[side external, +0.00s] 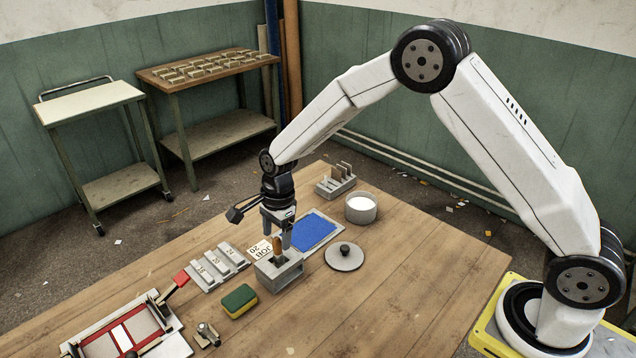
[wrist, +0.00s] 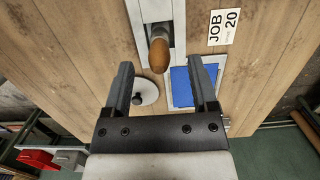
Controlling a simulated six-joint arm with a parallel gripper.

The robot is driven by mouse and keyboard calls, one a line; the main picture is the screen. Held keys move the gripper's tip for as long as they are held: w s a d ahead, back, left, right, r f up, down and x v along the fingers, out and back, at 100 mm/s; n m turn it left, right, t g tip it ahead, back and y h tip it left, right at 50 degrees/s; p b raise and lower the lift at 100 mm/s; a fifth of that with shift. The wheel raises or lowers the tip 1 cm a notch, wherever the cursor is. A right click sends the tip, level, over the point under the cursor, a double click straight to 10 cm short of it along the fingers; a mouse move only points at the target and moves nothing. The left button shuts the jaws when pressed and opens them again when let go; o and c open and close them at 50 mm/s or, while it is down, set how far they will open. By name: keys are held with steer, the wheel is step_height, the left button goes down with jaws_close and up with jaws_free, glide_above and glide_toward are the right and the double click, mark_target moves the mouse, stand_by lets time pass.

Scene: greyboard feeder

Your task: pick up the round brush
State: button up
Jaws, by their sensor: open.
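The round brush shows as a brown wooden handle (side external: 277,244) standing up from a grey holder block (side external: 279,272) on the table. Its lower part is hidden in the holder. In the wrist view the rounded handle (wrist: 159,54) points toward me from the holder (wrist: 152,12), lying in the picture between my fingertips. My gripper (side external: 279,228) is open and empty, just above the handle in the side view. Its two grey fingers (wrist: 160,72) show apart on either side of the handle in the wrist view. I cannot tell whether either finger touches it.
A blue pad in a tray (side external: 313,231), a round lid with a dark knob (side external: 344,257) and a white-filled pot (side external: 361,208) stand nearby. A yellow-green sponge (side external: 239,301), numbered grey blocks (side external: 220,265) and a red-bedded frame (side external: 125,333) are left. The table's right side is clear.

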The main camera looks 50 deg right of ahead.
mark_target(277, 246)
steer(key=shift+a+f, duration=0.15)
steer(key=shift+f, duration=1)
steer(key=shift+a+f, duration=0.1)
steer(key=shift+f, duration=1.05)
steer(key=shift+c, duration=0.3)
jaws_close()
